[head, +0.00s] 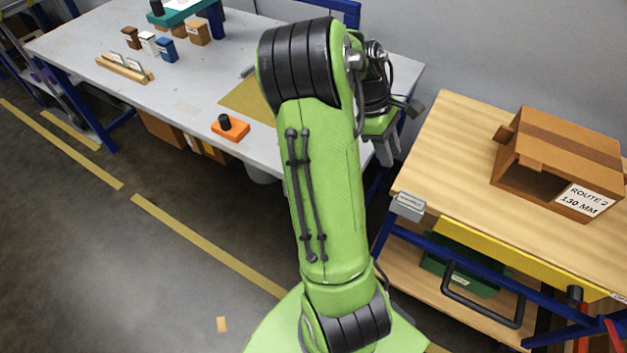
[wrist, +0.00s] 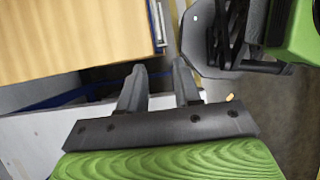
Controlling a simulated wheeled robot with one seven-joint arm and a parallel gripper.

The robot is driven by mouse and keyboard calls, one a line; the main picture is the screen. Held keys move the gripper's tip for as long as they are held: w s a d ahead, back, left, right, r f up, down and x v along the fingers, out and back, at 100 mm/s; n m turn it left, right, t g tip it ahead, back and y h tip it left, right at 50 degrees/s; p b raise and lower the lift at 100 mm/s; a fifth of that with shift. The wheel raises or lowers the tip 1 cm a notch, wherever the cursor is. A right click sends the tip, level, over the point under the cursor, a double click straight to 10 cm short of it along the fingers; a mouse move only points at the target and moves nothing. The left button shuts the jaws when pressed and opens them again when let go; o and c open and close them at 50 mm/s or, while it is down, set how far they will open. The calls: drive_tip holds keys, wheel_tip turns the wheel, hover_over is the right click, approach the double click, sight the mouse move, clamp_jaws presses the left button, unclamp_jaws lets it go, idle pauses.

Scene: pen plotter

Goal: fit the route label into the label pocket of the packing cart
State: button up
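The packing cart (head: 450,125) stands at the right with a light wooden top; its top also fills the upper left of the wrist view (wrist: 70,35). A small grey holder (head: 408,205) sits at the cart's near left corner and looks like the label pocket; I cannot see whether anything is in it. A grey piece at the cart's edge shows in the wrist view (wrist: 158,25). My gripper (head: 385,155) hangs between the bench and the cart. In the wrist view its fingers (wrist: 160,68) are apart with nothing visible between them. I cannot tell which card is the route label.
An open cardboard box (head: 545,165) marked "ROUTE 2 130 MM" stands on the cart. The grey bench (head: 205,90) holds a wooden rack (head: 125,69) with white cards and an orange button box (head: 230,128). A small tan piece (head: 221,324) lies on the floor.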

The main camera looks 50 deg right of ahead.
drive_tip(key=w+a+r+m+t, duration=0.1)
drive_tip(key=w+a+r+t, duration=0.25)
drive_tip(key=a, duration=0.65)
drive_tip(key=w+a+r+t, duration=0.3)
drive_tip(key=w+a+r, duration=0.1)
drive_tip(key=a, duration=0.5)
drive_tip(key=s+a+r+t, duration=0.1)
drive_tip(key=s+a+t, duration=0.1)
drive_tip(key=a, duration=0.5)
drive_tip(key=s+a+r+m+t+y, duration=0.1)
drive_tip(key=s+a+t, duration=0.1)
drive_tip(key=a, duration=0.4)
drive_tip(key=shift+s+a+r+m, duration=0.3)
drive_tip(key=shift+s+a+r, duration=0.1)
drive_tip(key=shift+s, duration=0.5)
